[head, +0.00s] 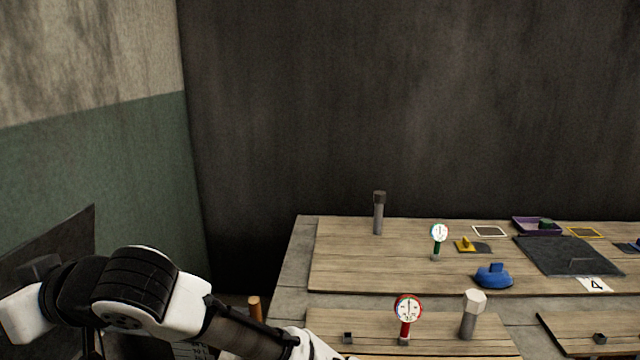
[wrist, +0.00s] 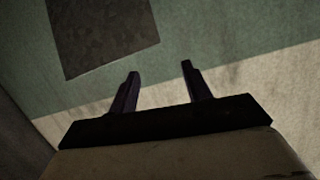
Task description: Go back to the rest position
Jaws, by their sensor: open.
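My gripper (wrist: 160,82) shows in the wrist view with its two dark fingers spread apart and nothing between them. It faces the green and beige wall, away from the benches. In the head view my arm reaches across the lower left, clear of the wooden bench tops. I cannot make out the fingers in the head view.
A wooden bench (head: 350,265) holds a grey post (head: 378,215), a green-stemmed gauge (head: 439,238), a blue object (head: 493,276) and a purple tray (head: 530,233). A nearer bench (head: 370,325) holds a red gauge (head: 407,310) and a white-topped post (head: 471,312). A dark panel (wrist: 100,35) is on the wall.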

